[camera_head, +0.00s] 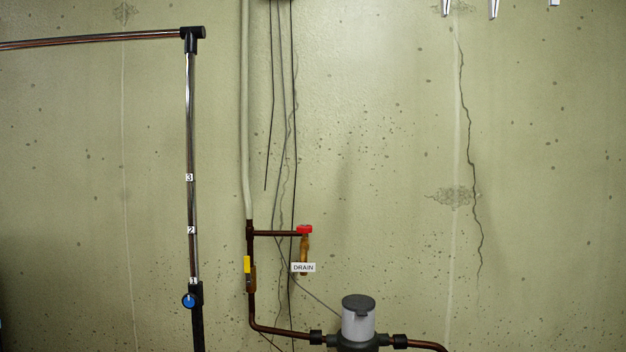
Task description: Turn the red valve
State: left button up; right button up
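The red valve (304,229) is a small red handle on top of a brass drain tap (304,246). It sits at the end of a short horizontal copper pipe (275,233), a little below the middle of the camera_head view. A white tag reading "DRAIN" (303,267) hangs in front of the tap's lower part. Neither of my grippers shows in this view.
A yellow lever (247,264) is on the vertical copper pipe left of the tap. A grey-topped meter (358,318) is below right. A chromed pipe with a blue knob (189,300) stands at left. Dark cables (293,120) hang on the cracked concrete wall (400,150).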

aim_at(304, 229)
jog(key=z, duration=0.15)
jog(key=k, duration=0.3)
jog(key=u, duration=0.4)
jog(key=i, duration=1.15)
jog(key=z, duration=0.7)
jog(key=i, duration=0.35)
jog(key=z, duration=0.1)
